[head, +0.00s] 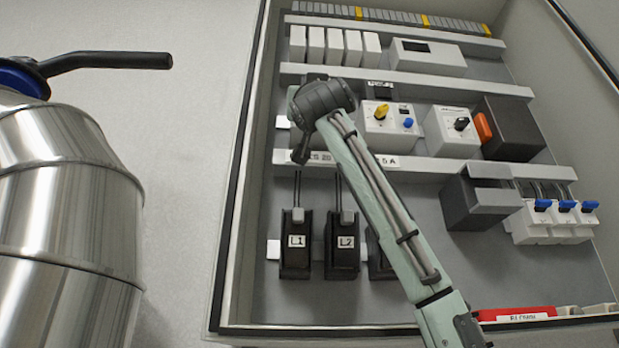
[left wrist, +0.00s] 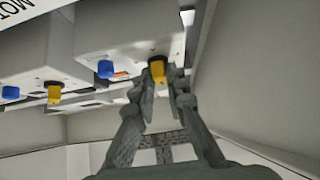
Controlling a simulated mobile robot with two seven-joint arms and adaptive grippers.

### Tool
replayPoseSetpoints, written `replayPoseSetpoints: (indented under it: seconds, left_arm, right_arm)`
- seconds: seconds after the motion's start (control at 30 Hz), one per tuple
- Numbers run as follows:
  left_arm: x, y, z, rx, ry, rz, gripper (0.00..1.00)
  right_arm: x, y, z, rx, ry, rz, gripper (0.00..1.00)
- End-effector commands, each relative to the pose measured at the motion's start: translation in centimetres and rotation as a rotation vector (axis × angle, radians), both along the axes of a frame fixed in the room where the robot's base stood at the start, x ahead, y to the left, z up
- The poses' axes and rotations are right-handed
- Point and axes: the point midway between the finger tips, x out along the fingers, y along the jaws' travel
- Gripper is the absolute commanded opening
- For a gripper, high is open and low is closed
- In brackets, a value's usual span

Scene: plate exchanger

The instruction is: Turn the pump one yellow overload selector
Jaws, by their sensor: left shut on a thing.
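In the left wrist view, my left gripper (left wrist: 164,82) is shut on a yellow selector (left wrist: 157,70) on the face of a grey-white unit, with a blue button (left wrist: 105,69) beside it. A second yellow selector (left wrist: 54,93) on a neighbouring unit is free. The neighbouring unit's yellow selector (head: 381,112) shows just right of the wrist. My right gripper is not in view.
A black-knobbed unit (head: 453,131) and a dark box with an orange part (head: 483,127) stand farther right. Below are black L1 and L2 blocks (head: 295,258) and blue-levered breakers (head: 562,216). The cabinet's left wall (head: 243,170) is near the wrist. A steel vessel (head: 65,240) stands left.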

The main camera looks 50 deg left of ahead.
Motion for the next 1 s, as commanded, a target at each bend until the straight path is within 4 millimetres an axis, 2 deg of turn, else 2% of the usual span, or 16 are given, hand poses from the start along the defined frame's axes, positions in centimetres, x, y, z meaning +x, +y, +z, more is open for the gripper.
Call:
replayPoseSetpoints:
  seconds: [0.83,0.87,1.0]
  left_arm:
    - [0.02,-0.05,0.00,0.000,0.001,-0.001,0.00]
    - [0.02,-0.05,0.00,0.000,0.001,-0.001,0.16]
    - [0.02,-0.05,0.00,0.000,0.001,-0.001,0.34]
  right_arm:
    - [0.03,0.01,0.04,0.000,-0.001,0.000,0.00]
    - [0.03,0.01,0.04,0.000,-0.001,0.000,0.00]
    - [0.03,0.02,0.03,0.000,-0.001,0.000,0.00]
